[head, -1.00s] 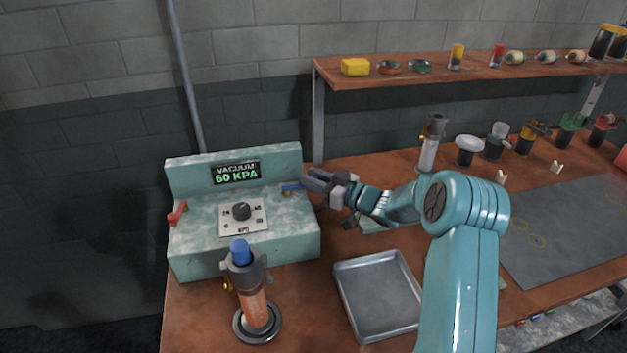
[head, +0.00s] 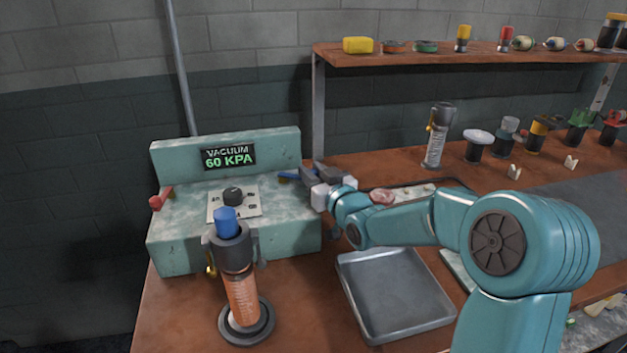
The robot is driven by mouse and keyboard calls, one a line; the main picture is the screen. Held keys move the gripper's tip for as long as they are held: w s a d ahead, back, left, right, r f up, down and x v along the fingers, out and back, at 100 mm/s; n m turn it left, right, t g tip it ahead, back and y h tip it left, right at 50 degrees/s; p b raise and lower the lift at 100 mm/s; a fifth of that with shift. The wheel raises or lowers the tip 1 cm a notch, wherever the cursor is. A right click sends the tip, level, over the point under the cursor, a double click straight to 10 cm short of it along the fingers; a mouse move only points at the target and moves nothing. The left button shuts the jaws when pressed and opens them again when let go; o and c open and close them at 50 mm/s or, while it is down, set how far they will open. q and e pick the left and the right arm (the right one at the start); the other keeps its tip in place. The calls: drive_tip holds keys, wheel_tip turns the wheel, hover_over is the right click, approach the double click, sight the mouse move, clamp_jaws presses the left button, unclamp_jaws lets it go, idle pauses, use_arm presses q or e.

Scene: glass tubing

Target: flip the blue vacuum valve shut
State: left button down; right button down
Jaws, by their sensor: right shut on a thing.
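The vacuum unit (head: 180,235) is a pale green weathered box on the bench's left end, its display (head: 228,157) reading VACUUM 60 KPA. The blue vacuum valve (head: 288,176) is at the right end of the unit's top, its small lever partly hidden by the gripper. My right gripper (head: 306,175) reaches in from the right and is shut on the blue valve lever. My left gripper is not in view.
A blue-topped tube (head: 241,296) stands in a round base before the unit. A red lever (head: 160,198) and a black knob (head: 233,195) are on the unit. An empty metal tray (head: 395,297) lies below my right arm. Jars and a shelf (head: 450,55) are behind.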

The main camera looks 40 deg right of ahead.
drive_tip(key=shift+r, duration=0.2)
drive_tip(key=c, duration=1)
unclamp_jaws()
drive_tip(key=shift+s+f, duration=0.1)
drive_tip(key=shift+s, duration=0.35)
drive_tip(key=b+v, duration=0.1)
drive_tip(key=v, duration=1.4)
drive_tip(key=shift+s+a+b, duration=0.15)
drive_tip(key=shift+s+b, duration=0.1)
drive_tip(key=shift+b, duration=0.1)
